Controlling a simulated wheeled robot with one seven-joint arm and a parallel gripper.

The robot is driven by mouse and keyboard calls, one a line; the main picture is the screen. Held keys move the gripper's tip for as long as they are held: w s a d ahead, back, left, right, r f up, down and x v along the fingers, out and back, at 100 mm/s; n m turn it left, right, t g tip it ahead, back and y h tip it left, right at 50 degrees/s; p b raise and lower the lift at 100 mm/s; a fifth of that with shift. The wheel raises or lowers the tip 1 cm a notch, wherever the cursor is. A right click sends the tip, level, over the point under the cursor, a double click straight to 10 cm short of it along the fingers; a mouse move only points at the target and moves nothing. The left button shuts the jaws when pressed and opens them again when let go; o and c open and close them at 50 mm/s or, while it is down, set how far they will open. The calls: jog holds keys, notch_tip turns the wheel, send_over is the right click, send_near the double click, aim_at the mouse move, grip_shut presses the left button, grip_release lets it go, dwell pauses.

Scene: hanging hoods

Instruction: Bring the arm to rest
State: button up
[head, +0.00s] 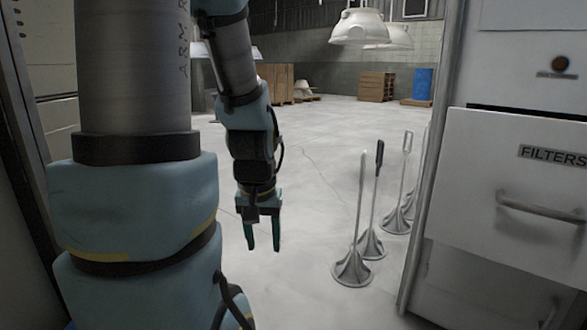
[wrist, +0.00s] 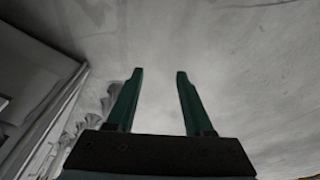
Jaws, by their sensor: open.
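My gripper (head: 262,247) hangs at the end of my arm in the head view, pointing down over the pale floor. Its two green fingers are apart with nothing between them. In the wrist view my gripper (wrist: 154,75) shows the same spread fingers, with only bare floor beyond the tips. My upper arm fills the left of the head view and hides what lies behind it.
Several metal stands with round bases (head: 352,268) are right of my gripper. A cabinet with a "FILTERS" drawer (head: 480,190) stands at right. Hanging hoods (head: 359,27), wooden crates (head: 376,86) and a blue barrel (head: 422,84) are farther back. The middle floor is clear.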

notch_tip(320, 180, up, 30)
jog(key=s+p, duration=0.1)
jog(key=p, duration=2.8)
jog(key=shift+a+p, duration=0.3)
